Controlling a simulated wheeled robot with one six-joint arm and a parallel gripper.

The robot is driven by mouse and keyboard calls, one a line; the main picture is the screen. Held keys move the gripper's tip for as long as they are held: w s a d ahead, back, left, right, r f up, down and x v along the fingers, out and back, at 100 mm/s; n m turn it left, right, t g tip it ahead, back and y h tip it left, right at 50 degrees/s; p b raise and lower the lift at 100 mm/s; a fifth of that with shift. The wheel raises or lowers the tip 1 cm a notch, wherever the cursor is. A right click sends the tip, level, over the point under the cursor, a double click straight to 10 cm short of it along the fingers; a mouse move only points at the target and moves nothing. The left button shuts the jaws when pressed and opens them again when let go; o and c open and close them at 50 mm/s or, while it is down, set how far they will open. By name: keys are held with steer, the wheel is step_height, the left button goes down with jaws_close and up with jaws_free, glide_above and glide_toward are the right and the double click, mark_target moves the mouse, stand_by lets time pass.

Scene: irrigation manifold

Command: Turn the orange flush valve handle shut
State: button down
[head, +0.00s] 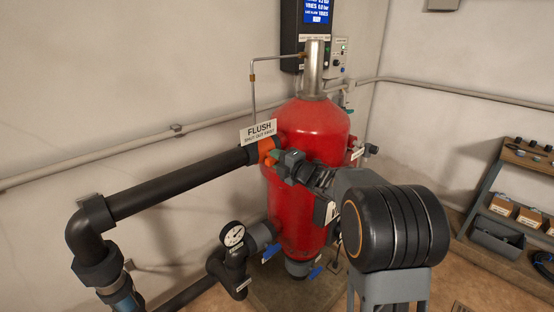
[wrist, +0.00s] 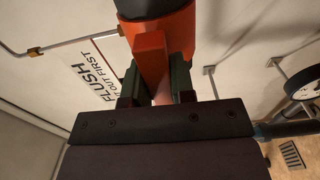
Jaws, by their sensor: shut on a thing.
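The orange flush valve (head: 265,150) sits at the end of a black pipe against the red tank, just under the FLUSH sign. Its orange handle (wrist: 150,55) fills the top middle of the wrist view, beside the orange valve body (wrist: 182,35). My gripper (head: 284,162) reaches the valve from the right in the head view. In the wrist view my gripper (wrist: 157,84) is shut on the handle, with one dark green finger on each side. In the head view the handle is mostly hidden by my gripper.
The red tank (head: 308,128) stands right behind my gripper. The black pipe (head: 180,182) runs left from the valve. The FLUSH sign (head: 260,133) is close above. A pressure gauge (head: 233,236) and blue handles are below. A shelf (head: 528,158) stands far right.

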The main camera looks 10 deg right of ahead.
steer(key=m+p, duration=0.1)
steer(key=m, duration=0.3)
steer(key=m+p, duration=0.1)
steer(key=m, duration=0.3)
steer(key=shift+r+p, duration=0.1)
steer(key=shift+p, duration=0.3)
steer(key=m+p, duration=0.2)
steer(key=m, duration=0.3)
steer(key=m+p, duration=0.2)
steer(key=m, duration=0.2)
steer(key=shift+m+p, duration=0.3)
steer(key=shift+f, duration=0.2)
steer(key=c, duration=1)
jaws_free()
steer(key=shift+r, duration=0.1)
